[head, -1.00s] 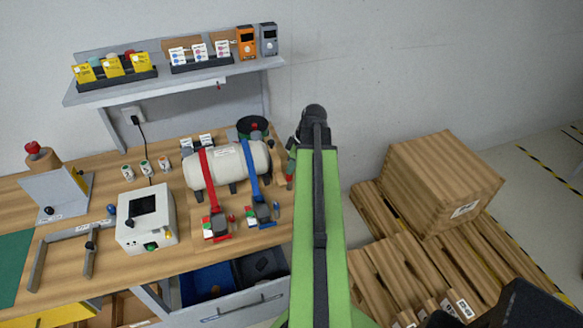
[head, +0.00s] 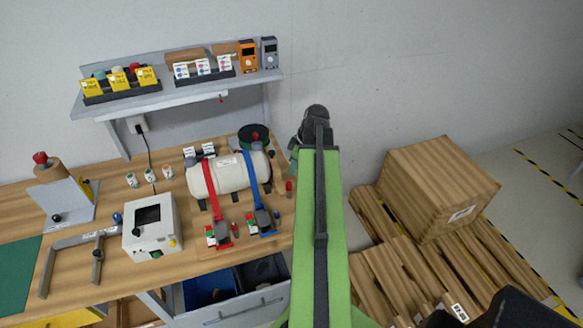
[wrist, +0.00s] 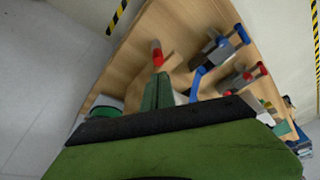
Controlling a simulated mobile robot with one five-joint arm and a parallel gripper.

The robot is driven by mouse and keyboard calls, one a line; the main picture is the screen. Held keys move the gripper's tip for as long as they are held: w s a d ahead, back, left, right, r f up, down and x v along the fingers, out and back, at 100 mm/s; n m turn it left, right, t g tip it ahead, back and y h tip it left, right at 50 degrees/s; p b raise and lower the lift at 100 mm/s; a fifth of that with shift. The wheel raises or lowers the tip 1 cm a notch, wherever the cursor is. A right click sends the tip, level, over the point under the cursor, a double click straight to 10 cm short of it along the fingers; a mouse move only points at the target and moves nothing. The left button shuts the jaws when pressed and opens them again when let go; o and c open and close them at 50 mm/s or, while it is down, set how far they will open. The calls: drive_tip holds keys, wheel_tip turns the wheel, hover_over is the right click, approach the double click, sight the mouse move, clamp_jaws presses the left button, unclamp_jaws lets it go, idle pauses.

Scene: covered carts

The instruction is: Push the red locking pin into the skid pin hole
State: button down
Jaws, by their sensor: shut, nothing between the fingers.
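The red locking pin (head: 289,187) shows as a small red upright piece at the bench's right end, beside the tank (head: 228,176). It also shows in the wrist view (wrist: 157,52), just beyond my fingertips. My gripper (wrist: 160,77) is shut and empty, its green fingers pointing towards the red pin. A small gap seems to lie between them, but I cannot tell for sure whether they touch. In the head view my green arm hides most of the gripper. The skid under the tank is partly visible; its pin hole cannot be made out.
A red strap (head: 211,188) and a blue strap (head: 248,175) with ratchets cross the tank. A white box device (head: 150,230) and a grey metal frame (head: 75,245) lie to the left. A shelf (head: 185,96) overhangs the bench. A wooden crate (head: 440,185) stands on the right.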

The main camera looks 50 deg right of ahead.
drive_tip(key=p+v, duration=1.3)
drive_tip(key=v, duration=0.2)
drive_tip(key=shift+r, duration=0.1)
